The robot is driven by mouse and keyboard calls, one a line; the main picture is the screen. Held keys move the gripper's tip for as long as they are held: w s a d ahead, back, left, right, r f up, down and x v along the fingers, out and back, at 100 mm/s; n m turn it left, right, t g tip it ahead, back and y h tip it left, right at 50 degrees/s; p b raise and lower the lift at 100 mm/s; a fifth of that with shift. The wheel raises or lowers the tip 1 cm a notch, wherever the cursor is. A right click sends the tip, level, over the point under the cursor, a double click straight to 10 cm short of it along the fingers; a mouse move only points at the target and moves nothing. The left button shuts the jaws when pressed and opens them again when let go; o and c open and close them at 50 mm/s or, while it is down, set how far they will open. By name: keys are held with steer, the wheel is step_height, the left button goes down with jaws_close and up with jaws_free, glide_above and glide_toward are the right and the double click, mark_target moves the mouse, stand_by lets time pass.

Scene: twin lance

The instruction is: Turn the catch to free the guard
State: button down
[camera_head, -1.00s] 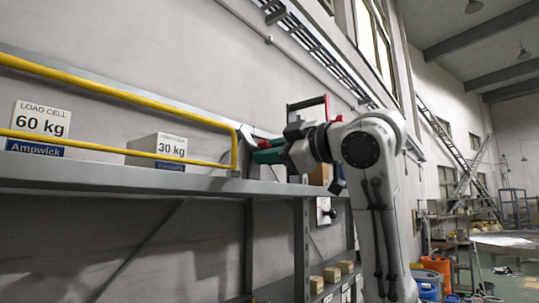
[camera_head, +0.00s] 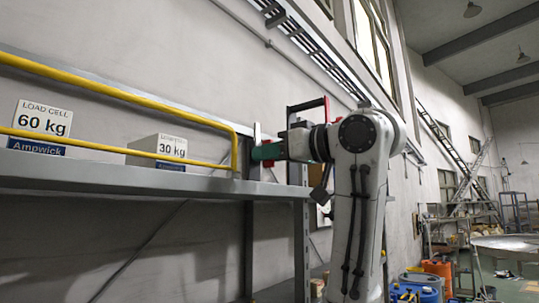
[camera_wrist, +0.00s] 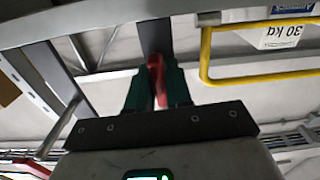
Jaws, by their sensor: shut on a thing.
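The guard (camera_head: 120,94) is a yellow tube rail along the front of the shelf, its rounded end just left of my gripper. It also shows at the upper right of the wrist view (camera_wrist: 206,52). The catch has a red grip (camera_wrist: 157,78) and a dark grey bar (camera_wrist: 154,35). In the head view its grey bar (camera_head: 256,134) stands about upright beside the guard's end, apart from it in the picture. My gripper (camera_wrist: 154,88) has green fingers closed on the red grip. In the head view the gripper (camera_head: 262,152) hides most of the catch.
Boxes marked 60 kg (camera_head: 40,128) and 30 kg (camera_head: 168,150) stand on the grey shelf (camera_head: 100,178) behind the guard. A red and black frame (camera_head: 308,103) rises behind my wrist.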

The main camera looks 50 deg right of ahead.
steer(key=shift+f+m, duration=0.15)
steer(key=shift+m, duration=0.25)
steer(key=c, duration=1.1)
jaws_free()
steer(key=s+b, duration=0.2)
steer(key=s, duration=0.3)
steer(key=s+b, duration=0.2)
steer(key=s, duration=0.3)
steer(key=shift+s+d, duration=0.2)
steer(key=shift+s, duration=0.2)
